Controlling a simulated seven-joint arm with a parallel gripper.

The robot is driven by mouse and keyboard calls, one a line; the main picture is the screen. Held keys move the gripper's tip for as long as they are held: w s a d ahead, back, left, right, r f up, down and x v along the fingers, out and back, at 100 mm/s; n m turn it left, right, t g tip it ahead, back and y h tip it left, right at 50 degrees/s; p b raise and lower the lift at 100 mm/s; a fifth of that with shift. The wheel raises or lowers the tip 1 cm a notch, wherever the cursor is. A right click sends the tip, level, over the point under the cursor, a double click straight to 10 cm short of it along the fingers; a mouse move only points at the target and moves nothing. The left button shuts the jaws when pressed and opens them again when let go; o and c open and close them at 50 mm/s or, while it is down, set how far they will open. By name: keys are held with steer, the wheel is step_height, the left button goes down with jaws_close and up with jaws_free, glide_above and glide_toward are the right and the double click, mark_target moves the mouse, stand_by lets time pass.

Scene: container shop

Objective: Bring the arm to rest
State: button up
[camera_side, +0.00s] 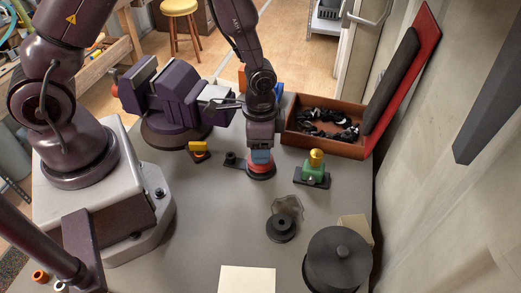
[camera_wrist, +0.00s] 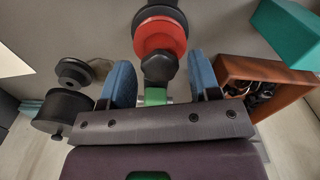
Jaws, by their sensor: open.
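My gripper (camera_side: 261,156) points down over the middle of the grey table in the side view, with its blue fingertips just above or around a round red-and-black piece (camera_side: 260,174). I cannot tell whether they touch it. In the wrist view my gripper (camera_wrist: 162,80) has its two blue pads spread apart. The red-and-black piece (camera_wrist: 158,34) shows beyond the gap with a dark knob in front. A small green part (camera_wrist: 155,97) shows low between the pads; I cannot tell what it belongs to.
A purple vise (camera_side: 176,92) stands left of my gripper. An open orange-brown box (camera_side: 323,146) of black parts lies right, its red lid (camera_side: 424,40) raised. A green-and-gold piece (camera_side: 313,172), a black spool (camera_side: 281,228) and a dark canister (camera_side: 338,262) stand nearby. The front middle is mostly clear.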

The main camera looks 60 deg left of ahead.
steer(key=m, duration=0.5)
steer(key=shift+m, duration=0.3)
